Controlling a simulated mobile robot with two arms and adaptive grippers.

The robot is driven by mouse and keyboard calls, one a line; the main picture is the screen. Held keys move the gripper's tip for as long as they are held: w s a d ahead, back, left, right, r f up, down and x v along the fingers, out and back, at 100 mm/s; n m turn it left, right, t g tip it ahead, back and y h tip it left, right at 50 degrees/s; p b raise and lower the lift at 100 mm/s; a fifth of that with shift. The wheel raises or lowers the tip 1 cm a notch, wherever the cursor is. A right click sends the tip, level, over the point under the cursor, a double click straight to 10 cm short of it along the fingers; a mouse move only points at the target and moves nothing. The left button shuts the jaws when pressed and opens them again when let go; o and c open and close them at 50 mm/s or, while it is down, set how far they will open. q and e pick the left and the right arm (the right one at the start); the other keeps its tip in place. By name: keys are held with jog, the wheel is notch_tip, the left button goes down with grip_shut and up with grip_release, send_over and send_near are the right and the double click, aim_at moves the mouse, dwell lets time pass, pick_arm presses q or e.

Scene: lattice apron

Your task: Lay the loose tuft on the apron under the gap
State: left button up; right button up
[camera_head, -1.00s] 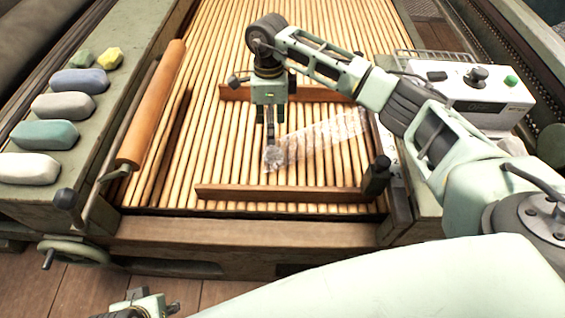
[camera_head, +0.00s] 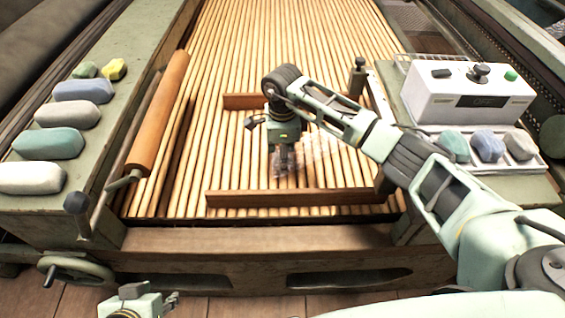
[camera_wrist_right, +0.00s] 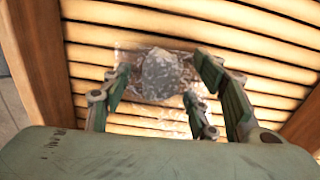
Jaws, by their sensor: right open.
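The apron (camera_head: 235,105) is a bed of pale wooden slats. A grey tuft (camera_wrist_right: 162,75) lies on or just above it in the right wrist view, with a thin translucent film around it. In the head view, the film (camera_head: 325,155) shows as a faint pale patch right of the gripper. My right gripper (camera_head: 284,172) points down over the slats; in the wrist view its open fingers (camera_wrist_right: 163,68) stand on either side of the tuft. The gap is hard to make out. My left gripper (camera_head: 173,300) is at the bottom left, away from the apron; its opening is unclear.
Wooden bars (camera_head: 295,198) border the work spot in front and behind. An orange roller (camera_head: 158,112) runs along the left. A white control box (camera_head: 470,95) and a tray of stones (camera_head: 525,160) stand at the right.

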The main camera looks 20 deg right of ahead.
jog(key=shift+f, duration=0.2)
jog(key=shift+c, duration=0.2)
jog(key=c, duration=0.9)
jog(key=shift+r, duration=0.1)
jog(key=shift+c, duration=0.2)
